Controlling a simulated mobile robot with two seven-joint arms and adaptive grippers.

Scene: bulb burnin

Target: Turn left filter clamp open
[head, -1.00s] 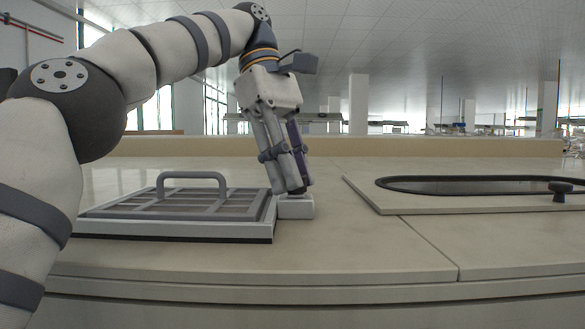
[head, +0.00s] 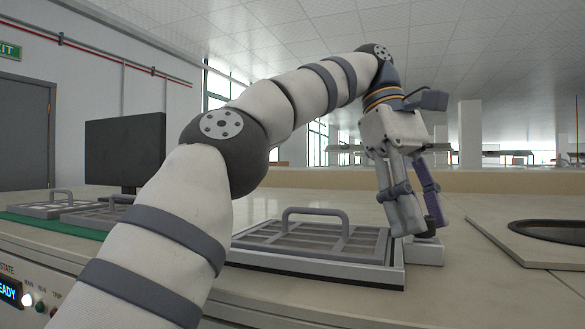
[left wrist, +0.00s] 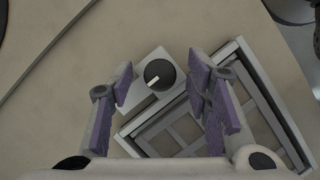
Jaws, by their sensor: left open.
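The filter clamp is a round black knob (left wrist: 159,75) with a white pointer line, on a small white block (left wrist: 146,98) beside the filter frame. In the head view the block (head: 430,252) shows under my left gripper (head: 427,229), whose fingers hide most of the knob. My left gripper (left wrist: 160,84) is open, with a purple-padded finger on each side of the knob and visible space between pads and knob in the wrist view. I cannot tell the exact height. The filter (head: 262,258) is a grey grid with a raised handle (head: 316,212). My right gripper is not in view.
A panel with a dark oval opening (head: 552,232) lies to the right of the clamp. A dark monitor (head: 125,150) and more grid filters (head: 50,208) on a green mat stand at the left. A lit panel (head: 10,291) is on the bench front. The counter behind the clamp is clear.

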